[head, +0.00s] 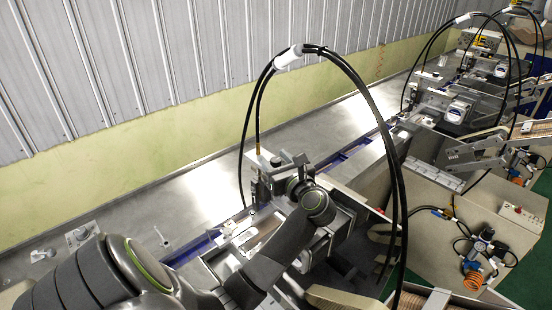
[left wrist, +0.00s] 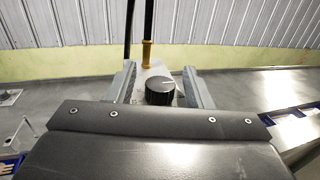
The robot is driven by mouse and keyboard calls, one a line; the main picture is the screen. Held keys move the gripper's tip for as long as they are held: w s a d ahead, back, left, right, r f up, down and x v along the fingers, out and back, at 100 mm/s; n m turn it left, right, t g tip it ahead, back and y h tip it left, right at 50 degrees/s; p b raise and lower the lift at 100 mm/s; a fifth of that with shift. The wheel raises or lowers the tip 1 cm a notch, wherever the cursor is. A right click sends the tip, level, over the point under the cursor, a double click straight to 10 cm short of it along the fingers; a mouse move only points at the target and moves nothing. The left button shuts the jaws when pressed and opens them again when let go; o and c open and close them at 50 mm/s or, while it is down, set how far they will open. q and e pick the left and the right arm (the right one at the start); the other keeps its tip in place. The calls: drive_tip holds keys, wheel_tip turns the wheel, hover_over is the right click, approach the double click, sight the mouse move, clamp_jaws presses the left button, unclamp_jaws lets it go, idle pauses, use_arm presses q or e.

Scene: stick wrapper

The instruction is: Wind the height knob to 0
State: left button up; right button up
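The height knob (left wrist: 160,92) is a black, ribbed round knob with a pale mark on its upper face, on a light metal plate in the left wrist view. My left gripper (left wrist: 160,76) is open, with one grey finger on each side of the knob. Gaps show between the fingers and the knob, so they do not appear to touch it. In the head view my left arm reaches over the machine, and its gripper (head: 278,168) is at the metal head unit. I cannot make out the knob there. My right gripper is not in view.
Black cables (head: 392,130) arch over the machine from a white connector. A yellow fitting (left wrist: 147,52) stands behind the knob. A steel table (head: 190,195) runs along the wall. More machines (head: 460,110) stand at the right.

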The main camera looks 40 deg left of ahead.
use_arm(q)
drive_tip(key=shift+c, duration=1.1)
drive_tip(key=c, duration=0.7)
drive_tip(key=shift+o, duration=0.2)
